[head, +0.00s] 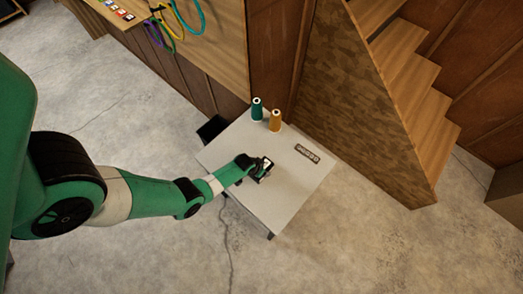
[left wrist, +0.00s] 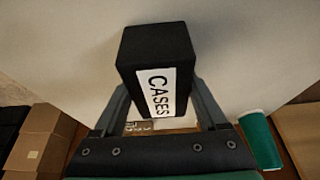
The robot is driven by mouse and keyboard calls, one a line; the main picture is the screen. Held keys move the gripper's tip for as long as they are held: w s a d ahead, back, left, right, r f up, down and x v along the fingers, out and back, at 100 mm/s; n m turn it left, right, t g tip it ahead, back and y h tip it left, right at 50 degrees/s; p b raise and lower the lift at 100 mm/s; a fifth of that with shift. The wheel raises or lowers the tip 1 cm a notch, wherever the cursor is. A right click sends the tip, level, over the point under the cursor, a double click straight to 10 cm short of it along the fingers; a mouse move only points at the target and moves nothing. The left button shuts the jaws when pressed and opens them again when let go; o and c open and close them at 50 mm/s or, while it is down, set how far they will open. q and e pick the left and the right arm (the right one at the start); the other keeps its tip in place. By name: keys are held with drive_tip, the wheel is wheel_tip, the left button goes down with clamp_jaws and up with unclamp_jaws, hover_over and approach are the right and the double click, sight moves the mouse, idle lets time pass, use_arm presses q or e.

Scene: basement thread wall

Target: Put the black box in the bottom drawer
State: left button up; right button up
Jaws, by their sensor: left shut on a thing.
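A black box (left wrist: 145,50) with a white label reading "CASES" fills the middle of the left wrist view. My left gripper (head: 262,170) is shut on it, with one finger along each side of the box. In the head view the gripper is over the middle of the grey table (head: 230,160), and the box shows only as a small dark shape with a white patch at the fingertips. I cannot tell whether the box touches the tabletop. No drawer can be clearly made out. My right gripper is not in view.
A green spool (head: 257,109) and an orange spool (head: 275,121) stand at the table's back corner. A dark object (head: 211,128) is beside the table's left edge. Wooden stairs (head: 405,85) rise at right. The table's front is clear.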

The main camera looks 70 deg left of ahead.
use_arm(q)
drive_tip(key=shift+c, duration=0.6)
drive_tip(key=shift+r+p, duration=0.3)
drive_tip(key=p+v, duration=0.1)
drive_tip(key=v, duration=0.1)
drive_tip(key=w+p+v, duration=0.1)
drive_tip(key=p+v, duration=0.1)
drive_tip(key=v, duration=0.1)
drive_tip(key=shift+a+r, duration=0.1)
drive_tip(key=shift+r, duration=0.05)
drive_tip(key=s+d+r+p, duration=0.2)
drive_tip(key=r, duration=0.1)
drive_tip(key=d+r+p, duration=0.1)
drive_tip(key=shift+s+r, duration=0.35)
drive_tip(key=shift+s, duration=0.05)
drive_tip(key=s+d+r+p, duration=0.3)
drive_tip(key=s+d, duration=0.3)
drive_tip(key=shift+d, duration=0.25)
